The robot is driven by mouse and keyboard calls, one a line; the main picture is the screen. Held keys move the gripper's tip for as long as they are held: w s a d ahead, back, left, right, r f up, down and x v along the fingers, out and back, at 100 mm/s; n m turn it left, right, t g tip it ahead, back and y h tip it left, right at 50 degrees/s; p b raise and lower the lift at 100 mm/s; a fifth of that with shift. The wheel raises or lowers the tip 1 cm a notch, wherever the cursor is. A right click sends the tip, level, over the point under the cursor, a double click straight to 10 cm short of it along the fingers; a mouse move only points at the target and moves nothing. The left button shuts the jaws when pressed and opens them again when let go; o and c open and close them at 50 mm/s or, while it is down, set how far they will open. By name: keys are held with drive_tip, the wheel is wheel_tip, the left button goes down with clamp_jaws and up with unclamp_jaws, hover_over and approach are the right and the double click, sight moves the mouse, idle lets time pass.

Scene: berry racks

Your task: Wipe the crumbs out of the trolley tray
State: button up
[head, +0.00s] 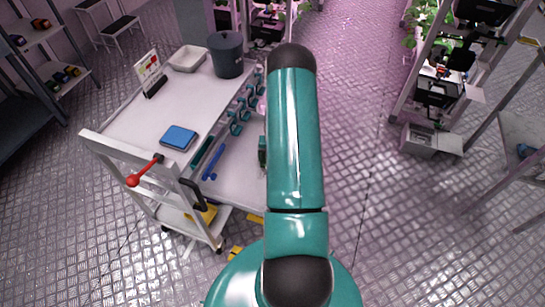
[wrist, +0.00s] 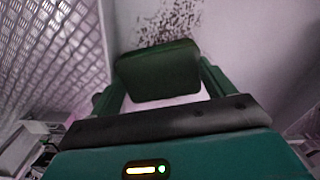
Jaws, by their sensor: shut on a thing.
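My gripper (wrist: 160,88) is shut on a dark green block, like a sponge or pad (wrist: 157,66), between its two fingers in the wrist view. Dark crumbs (wrist: 168,22) lie scattered on a pale surface (wrist: 218,30) just beyond the block. The block hides part of that surface, and I cannot tell if it touches it. In the head view, the white trolley (head: 120,118) stands left of my arm, with a pale tray area (head: 235,180) on its near right side. My arm hides part of the tray, and the crumbs do not show there.
On the trolley are a blue pad (head: 179,137), a dark bin (head: 226,55), a white dish (head: 187,58), a sign (head: 150,74), a blue tool (head: 213,162) and several teal clips (head: 240,115). A red-knobbed lever (head: 133,180) sticks out in front. Metal floor is open at right.

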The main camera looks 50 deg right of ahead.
drive_tip(key=shift+h, duration=0.3)
drive_tip(key=s+d, duration=0.2)
drive_tip(key=d, duration=0.1)
drive_tip(key=s+d, duration=0.1)
drive_tip(key=shift+d+r, duration=0.15)
drive_tip(key=shift+d, duration=0.1)
drive_tip(key=shift+w+d, duration=0.1)
drive_tip(key=shift+w, duration=0.1)
drive_tip(key=shift+w+r, duration=0.1)
drive_tip(key=shift+w, duration=1.15)
drive_tip(key=shift+o, duration=0.5)
drive_tip(key=shift+w+a, duration=0.5)
drive_tip(key=shift+w, duration=0.3)
drive_tip(key=shift+w+a, duration=0.45)
drive_tip(key=shift+w, duration=0.3)
drive_tip(key=shift+w+a, duration=0.5)
drive_tip(key=shift+w, duration=0.3)
drive_tip(key=shift+w+a, duration=0.25)
drive_tip(key=shift+w, duration=0.35)
drive_tip(key=shift+w+a, duration=0.25)
drive_tip(key=shift+w, duration=0.4)
drive_tip(key=shift+w+a, duration=0.25)
drive_tip(key=shift+w, duration=0.35)
drive_tip(key=shift+r, duration=2.85)
drive_tip(key=shift+r, duration=0.1)
